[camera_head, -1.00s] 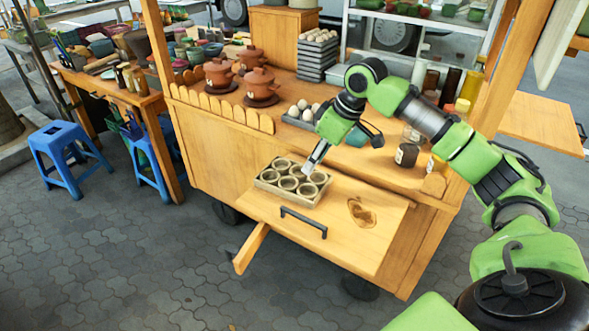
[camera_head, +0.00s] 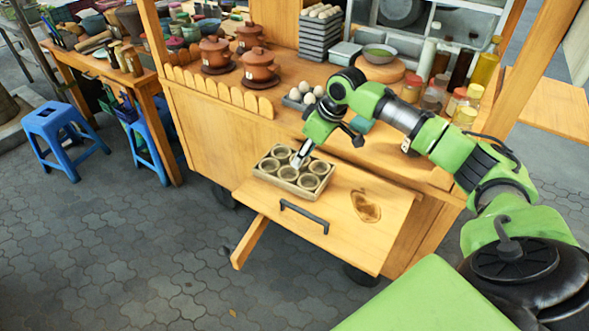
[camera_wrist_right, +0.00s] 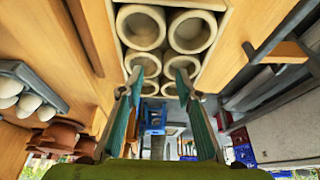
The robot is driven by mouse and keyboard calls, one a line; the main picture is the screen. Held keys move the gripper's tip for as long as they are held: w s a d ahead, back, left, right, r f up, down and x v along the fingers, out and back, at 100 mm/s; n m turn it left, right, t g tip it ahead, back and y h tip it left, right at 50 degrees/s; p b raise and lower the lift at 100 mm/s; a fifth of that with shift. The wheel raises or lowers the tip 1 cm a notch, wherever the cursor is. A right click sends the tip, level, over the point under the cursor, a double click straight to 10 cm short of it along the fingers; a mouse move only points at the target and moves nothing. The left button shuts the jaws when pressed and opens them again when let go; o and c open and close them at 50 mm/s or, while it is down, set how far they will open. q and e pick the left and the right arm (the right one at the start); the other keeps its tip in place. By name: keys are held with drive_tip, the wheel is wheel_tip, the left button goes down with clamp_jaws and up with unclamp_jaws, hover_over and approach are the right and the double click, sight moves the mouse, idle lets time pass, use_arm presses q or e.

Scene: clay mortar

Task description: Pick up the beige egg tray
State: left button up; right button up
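The beige tray (camera_head: 283,186) with several round pot-like cups sits on the pulled-out wooden drawer top of the cart. It also shows in the right wrist view (camera_wrist_right: 114,42), straight in front of the fingers. My right gripper (camera_head: 297,163) is over the tray's middle, pointing down. In the right wrist view my right gripper (camera_wrist_right: 158,86) is open, with a gap between its two fingers and nothing held. Its fingertips overlap the middle cups; I cannot tell if they touch. My left gripper is not in view.
A grey tray of white eggs (camera_head: 300,97) lies on the counter behind, beside a stack of grey egg trays (camera_head: 318,58). Clay pots (camera_head: 259,70) stand at the counter's left. Jars and bottles (camera_head: 464,105) stand at right. The drawer (camera_head: 345,235) has a dark handle.

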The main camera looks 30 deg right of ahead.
sight(294, 169)
drive_tip(key=x, duration=0.3)
drive_tip(key=shift+w+a+f+p, duration=0.15)
drive_tip(key=shift+a+f+p, duration=0.15)
drive_tip(key=shift+a, duration=0.1)
drive_tip(key=shift+w+f, duration=0.2)
drive_tip(key=shift+f, duration=0.25)
drive_tip(key=shift+r, duration=0.1)
clamp_jaws()
drive_tip(key=shift+r, duration=0.15)
